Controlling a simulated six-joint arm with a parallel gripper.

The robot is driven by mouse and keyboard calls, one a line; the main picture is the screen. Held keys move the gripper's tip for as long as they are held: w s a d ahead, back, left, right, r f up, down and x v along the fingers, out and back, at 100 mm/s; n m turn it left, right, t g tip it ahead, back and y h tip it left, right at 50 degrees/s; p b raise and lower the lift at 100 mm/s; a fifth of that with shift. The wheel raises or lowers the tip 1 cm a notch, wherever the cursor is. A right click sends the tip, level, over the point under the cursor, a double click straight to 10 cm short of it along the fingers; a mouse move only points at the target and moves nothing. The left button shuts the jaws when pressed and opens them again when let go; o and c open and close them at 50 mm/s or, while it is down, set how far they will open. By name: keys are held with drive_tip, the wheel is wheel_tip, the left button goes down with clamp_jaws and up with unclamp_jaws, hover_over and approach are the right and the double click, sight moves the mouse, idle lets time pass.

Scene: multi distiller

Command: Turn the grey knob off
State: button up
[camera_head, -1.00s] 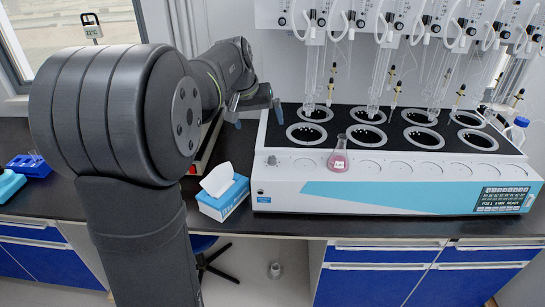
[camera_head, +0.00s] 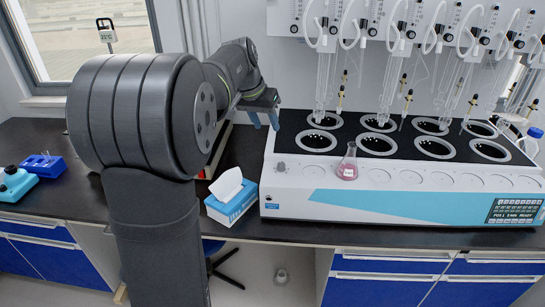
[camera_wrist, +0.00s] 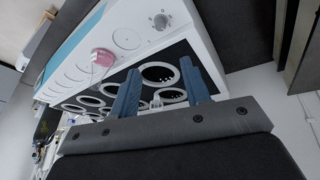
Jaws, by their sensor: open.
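The grey knob (camera_head: 280,167) is on the sloped white front of the distiller (camera_head: 300,205), at its left end. It also shows in the wrist view (camera_wrist: 160,21), near the top, beyond my fingertips and apart from them. My gripper (camera_head: 264,120) is up at the distiller's back left corner, above the bench. In the wrist view its two blue fingers (camera_wrist: 160,80) are spread with nothing between them. The knob's pointer is too small to read surely.
A flask of pink liquid (camera_head: 347,168) stands on the distiller's front ledge, right of the knob. A tissue box (camera_head: 232,203) stands on the dark bench left of the distiller. Glass tubes (camera_head: 322,80) rise above the round wells. A blue rack (camera_head: 43,166) lies far left.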

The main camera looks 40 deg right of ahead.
drive_tip(key=w+m+g, duration=0.1)
drive_tip(key=w+m, duration=0.1)
drive_tip(key=m, duration=0.4)
drive_tip(key=m+g, duration=0.1)
drive_tip(key=m, duration=0.3)
approach(282, 163)
drive_tip(key=x, duration=0.8)
drive_tip(key=shift+f, duration=0.2)
drive_tip(key=shift+c, duration=0.2)
clamp_jaws()
